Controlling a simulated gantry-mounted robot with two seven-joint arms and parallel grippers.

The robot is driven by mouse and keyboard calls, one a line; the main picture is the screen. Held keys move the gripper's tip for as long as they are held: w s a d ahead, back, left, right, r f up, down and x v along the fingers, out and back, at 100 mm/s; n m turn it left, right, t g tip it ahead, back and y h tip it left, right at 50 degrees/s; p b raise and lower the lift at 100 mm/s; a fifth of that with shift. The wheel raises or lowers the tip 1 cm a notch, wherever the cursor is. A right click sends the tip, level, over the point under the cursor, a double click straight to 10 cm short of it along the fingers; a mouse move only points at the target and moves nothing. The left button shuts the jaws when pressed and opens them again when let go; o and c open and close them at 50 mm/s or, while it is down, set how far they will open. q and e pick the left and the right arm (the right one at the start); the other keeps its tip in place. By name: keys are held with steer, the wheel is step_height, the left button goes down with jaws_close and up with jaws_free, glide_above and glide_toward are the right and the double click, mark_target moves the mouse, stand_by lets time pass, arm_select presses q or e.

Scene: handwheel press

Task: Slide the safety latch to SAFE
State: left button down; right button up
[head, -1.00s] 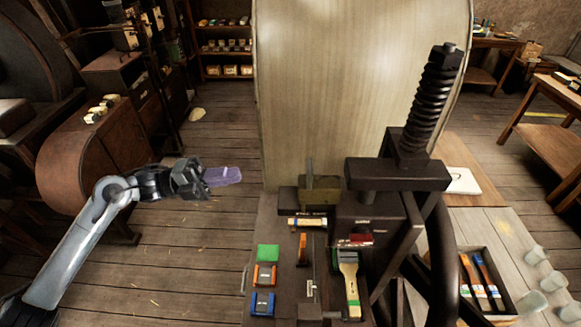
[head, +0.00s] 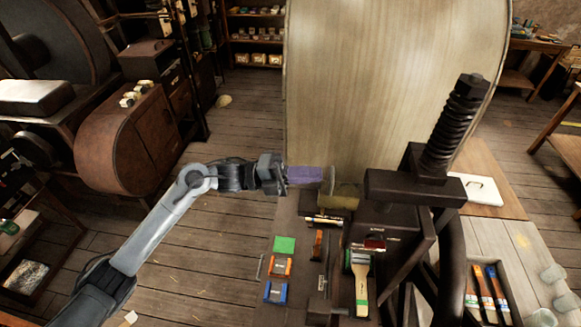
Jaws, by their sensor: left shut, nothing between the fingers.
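My left gripper (head: 304,174) is shut and empty, its purple fingers pointing right. The fingertips are close to an olive block (head: 345,196) at the back of the bench, left of the dark press (head: 415,188). I cannot tell from this view whether they touch it. No readable SAFE marking shows. A small red part (head: 374,243) sits on the press front, and an orange upright piece (head: 318,244) stands beside a narrow rail on the bench; I cannot tell which, if either, is the safety latch. My right gripper is not in view.
A green pad (head: 284,244), an orange item (head: 279,266) and a blue item (head: 275,291) lie at the bench's left. A brush (head: 361,280) lies before the press. A tray of brushes (head: 510,293) is at right. A large pale panel (head: 390,90) stands behind.

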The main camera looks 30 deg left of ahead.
mark_target(332, 177)
arm_select(q)
steer(key=shift+w+d+r, duration=0.1)
steer(key=shift+w+d, duration=0.15)
steer(key=shift+d, duration=0.35)
steer(key=shift+d, duration=0.2)
steer(key=x, duration=0.1)
steer(key=b+x, duration=0.2)
steer(key=shift+w+d+f, duration=0.1)
steer(key=shift+d+f, duration=0.25)
steer(key=shift+f, duration=0.05)
steer(key=shift+a, duration=0.1)
